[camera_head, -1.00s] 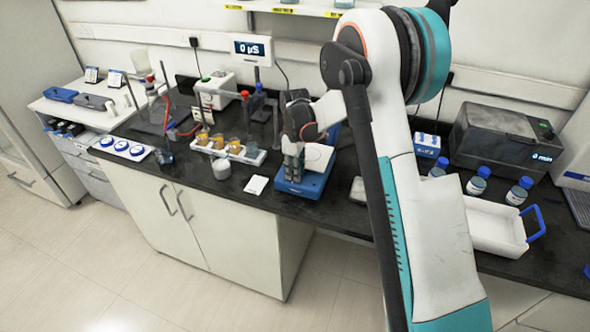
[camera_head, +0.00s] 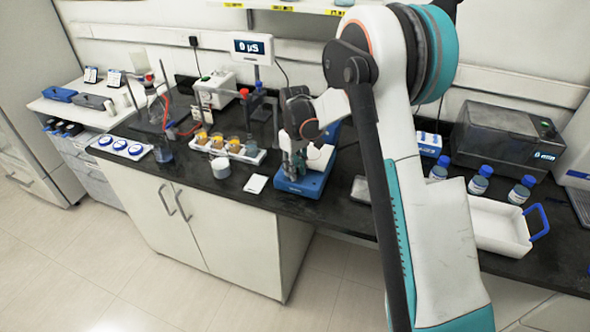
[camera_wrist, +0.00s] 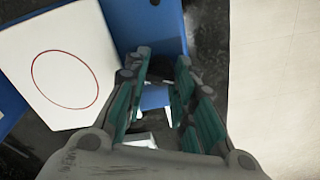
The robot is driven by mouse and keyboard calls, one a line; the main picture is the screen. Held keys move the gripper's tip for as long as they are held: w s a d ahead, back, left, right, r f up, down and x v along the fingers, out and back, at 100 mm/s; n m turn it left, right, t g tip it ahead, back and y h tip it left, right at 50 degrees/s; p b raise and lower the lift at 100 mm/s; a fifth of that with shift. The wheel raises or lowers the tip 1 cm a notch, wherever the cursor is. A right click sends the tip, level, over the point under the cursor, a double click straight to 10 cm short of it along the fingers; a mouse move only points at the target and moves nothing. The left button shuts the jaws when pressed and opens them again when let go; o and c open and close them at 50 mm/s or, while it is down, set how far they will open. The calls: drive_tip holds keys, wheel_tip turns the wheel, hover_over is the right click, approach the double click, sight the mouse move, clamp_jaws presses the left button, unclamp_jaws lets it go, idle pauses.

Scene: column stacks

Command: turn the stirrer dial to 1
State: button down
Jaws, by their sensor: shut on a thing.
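The stirrer is a low blue unit (camera_head: 305,187) near the front edge of the black counter, below my wrist. In the wrist view its white top plate (camera_wrist: 62,62) with a red ring lies at the left, and part of its blue body (camera_wrist: 148,25) shows above the fingers. My gripper (camera_head: 290,172) reaches down at the front of the stirrer. In the wrist view my gripper (camera_wrist: 157,92) has its fingers closed in on a small part at the stirrer's front, the dial. The fingers mostly hide it, and its setting cannot be read.
A white card (camera_head: 256,184) and a white jar (camera_head: 221,168) stand left of the stirrer, with a rack of amber vials (camera_head: 228,150) behind. A grey flat item (camera_head: 362,189) lies to the right. A white tray (camera_head: 492,222) and blue-capped bottles stand farther right.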

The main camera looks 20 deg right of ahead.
drive_tip(key=shift+m, duration=0.5)
drive_tip(key=c, duration=1.6)
unclamp_jaws()
drive_tip(key=shift+r, duration=0.1)
drive_tip(key=shift+r, duration=3.95)
drive_tip(key=shift+c, duration=0.2)
